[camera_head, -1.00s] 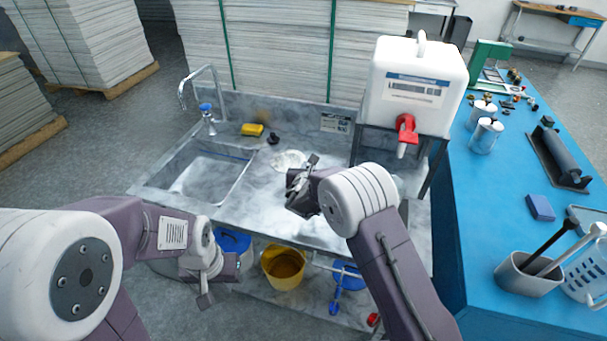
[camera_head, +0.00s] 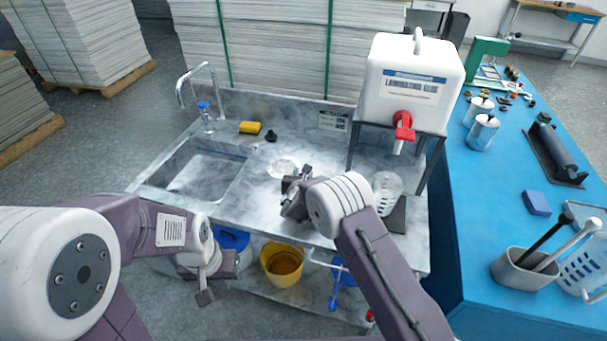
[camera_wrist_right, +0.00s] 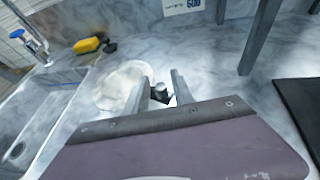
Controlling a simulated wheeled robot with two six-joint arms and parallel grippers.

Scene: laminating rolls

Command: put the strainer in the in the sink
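A pale round shallow piece, which looks like the strainer (camera_head: 283,165), lies on the grey counter right of the sink. It also shows in the right wrist view (camera_wrist_right: 118,86), partly behind a finger. The sink (camera_head: 192,180) is a rectangular basin at the counter's left. My right gripper (camera_head: 296,190) is low over the counter, just in front of and right of the strainer. Its fingers (camera_wrist_right: 158,95) are apart, with a small dark item showing between them; I cannot tell what it is. My left gripper (camera_head: 212,280) hangs before the counter's front edge, its finger gap unclear.
A tap (camera_head: 205,100) stands behind the sink. A yellow sponge (camera_head: 250,127) and black stopper (camera_head: 271,136) lie at the back. A white glue tank (camera_head: 410,82) on a stand and a clear beaker (camera_head: 388,190) are to the right. A yellow bucket (camera_head: 282,265) is below.

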